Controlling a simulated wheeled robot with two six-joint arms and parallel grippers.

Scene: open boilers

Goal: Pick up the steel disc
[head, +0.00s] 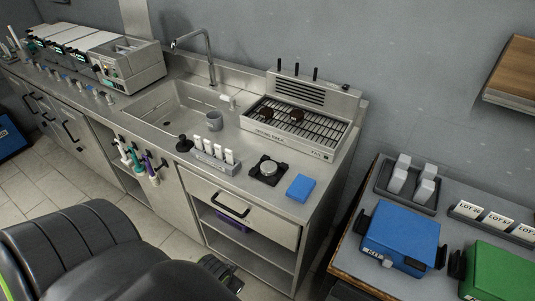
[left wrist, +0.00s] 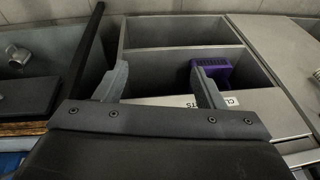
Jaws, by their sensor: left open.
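The round grey steel disc (head: 269,168) lies on a black square stand (head: 262,179) on the steel counter, between a rack of white blocks and a blue block. My left gripper (head: 220,274) shows in the head view low in front of the cabinet, well below the counter top and apart from the disc. In the left wrist view its two grey fingers (left wrist: 160,70) are spread with nothing between them, facing open shelf compartments. The disc cannot be made out in the left wrist view. My right gripper is not in view.
The blue block (head: 301,188) lies near the counter's front right corner. A rack of white blocks (head: 216,157) and a grill unit (head: 295,125) stand close by. The drawer handle (head: 230,205) sticks out below. A purple item (left wrist: 214,73) sits in a compartment.

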